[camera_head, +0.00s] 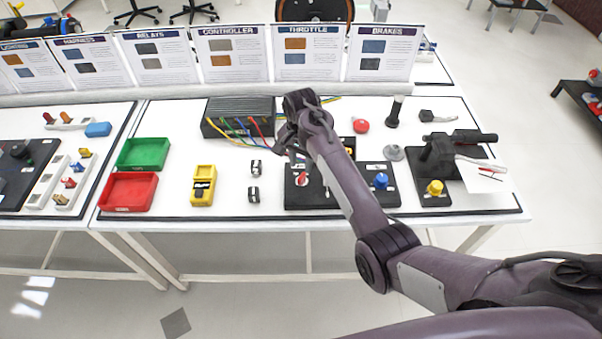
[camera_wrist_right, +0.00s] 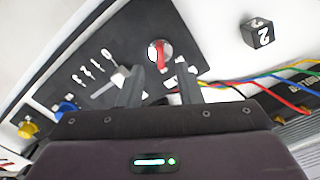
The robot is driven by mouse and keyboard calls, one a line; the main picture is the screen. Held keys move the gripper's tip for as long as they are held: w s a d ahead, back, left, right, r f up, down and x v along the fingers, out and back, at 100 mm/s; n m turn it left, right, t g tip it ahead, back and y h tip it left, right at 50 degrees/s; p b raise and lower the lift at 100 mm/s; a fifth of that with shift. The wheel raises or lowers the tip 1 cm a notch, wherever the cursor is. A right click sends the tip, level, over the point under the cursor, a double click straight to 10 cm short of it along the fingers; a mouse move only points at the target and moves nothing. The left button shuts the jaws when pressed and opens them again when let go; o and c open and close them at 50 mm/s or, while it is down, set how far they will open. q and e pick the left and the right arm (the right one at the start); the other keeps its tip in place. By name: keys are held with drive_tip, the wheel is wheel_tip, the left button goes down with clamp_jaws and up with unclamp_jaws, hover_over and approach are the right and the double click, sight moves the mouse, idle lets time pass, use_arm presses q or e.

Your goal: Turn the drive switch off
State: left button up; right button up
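A rotary switch with a red handle on a round light base (camera_head: 302,178) sits on a black panel (camera_head: 322,201) near the table's front edge; I take it for the drive switch. In the right wrist view the switch (camera_wrist_right: 160,54) is at upper centre, its red handle lying nearly along the picture's vertical. My right gripper (camera_head: 287,146) is above and behind the panel. In the wrist view its two fingers (camera_wrist_right: 158,88) are apart, with nothing between them, and the switch appears just beyond their tips. I cannot see a label naming the switch. My left gripper is not in view.
A grey lever (camera_wrist_right: 119,76) with a numbered scale is beside the switch. A blue knob (camera_head: 381,181) and a yellow knob (camera_head: 435,187) are to the right. A black controller box (camera_head: 238,112) with coloured wires is behind; small black cubes (camera_head: 253,194) are left.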

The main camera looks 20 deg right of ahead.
sight(301, 177)
wheel_tip(301, 177, down, 6)
drive_tip(key=shift+r, duration=0.15)
clamp_jaws()
